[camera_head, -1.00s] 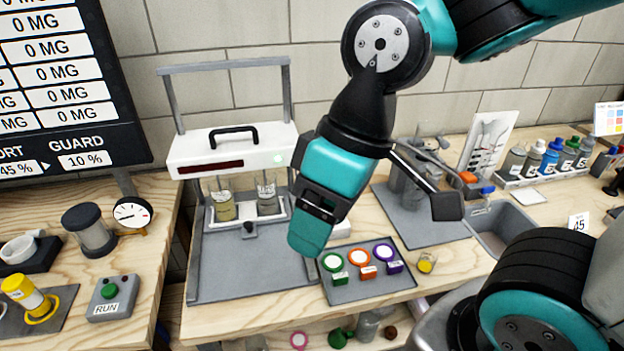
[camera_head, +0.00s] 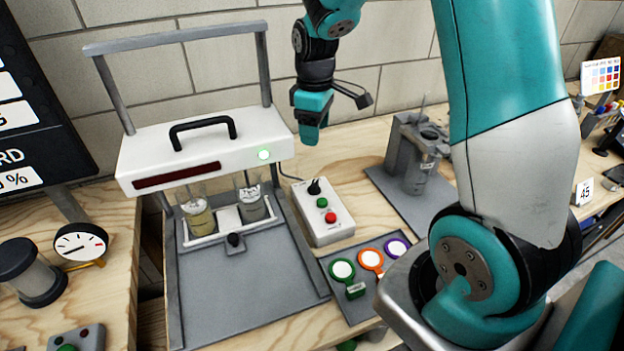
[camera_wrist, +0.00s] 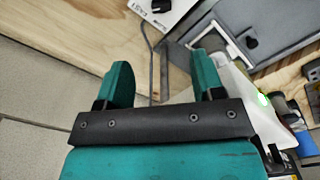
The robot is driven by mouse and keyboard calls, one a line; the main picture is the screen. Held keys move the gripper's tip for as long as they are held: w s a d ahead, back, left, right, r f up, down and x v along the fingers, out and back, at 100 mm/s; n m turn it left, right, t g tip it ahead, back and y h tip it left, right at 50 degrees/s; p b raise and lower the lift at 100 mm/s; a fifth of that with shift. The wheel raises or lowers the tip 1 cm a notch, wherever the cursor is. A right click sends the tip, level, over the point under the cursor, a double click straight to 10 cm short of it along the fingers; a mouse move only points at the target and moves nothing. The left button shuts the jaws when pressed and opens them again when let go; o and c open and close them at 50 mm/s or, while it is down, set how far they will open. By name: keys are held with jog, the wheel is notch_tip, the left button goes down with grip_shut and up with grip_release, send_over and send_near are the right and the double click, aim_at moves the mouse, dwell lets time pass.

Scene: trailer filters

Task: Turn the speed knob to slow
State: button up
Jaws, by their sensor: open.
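A white control box (camera_head: 327,212) stands on the bench beside the stirrer-like machine. On its top are a black knob (camera_head: 314,187), a green button (camera_head: 322,202) and a red button (camera_head: 331,217). My gripper (camera_head: 310,138) hangs above and behind the box, apart from the knob. In the wrist view my gripper (camera_wrist: 160,72) is open, with nothing between its two teal fingers. The box (camera_wrist: 170,12) and its black knob (camera_wrist: 160,6) show at the top edge there, partly cut off. Upside-down lettering beside the knob seems to read FAST. The knob's pointer direction is too small to tell.
The machine's white beam (camera_head: 205,155) with a black handle and lit green lamp is left of the box. A grey tray (camera_head: 365,305) with coloured rings lies in front. A grey holder (camera_head: 415,160) stands right. The wall is close behind.

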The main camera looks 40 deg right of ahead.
aim_at(314, 183)
notch_tip(314, 183, down, 16)
jog(key=shift+a+r+p, duration=0.15)
jog(key=shift+r+p, duration=0.1)
jog(key=shift+p, duration=0.2)
jog(key=shift+c, duration=0.4)
jog(key=c, duration=0.9)
jog(key=shift+o, duration=0.2)
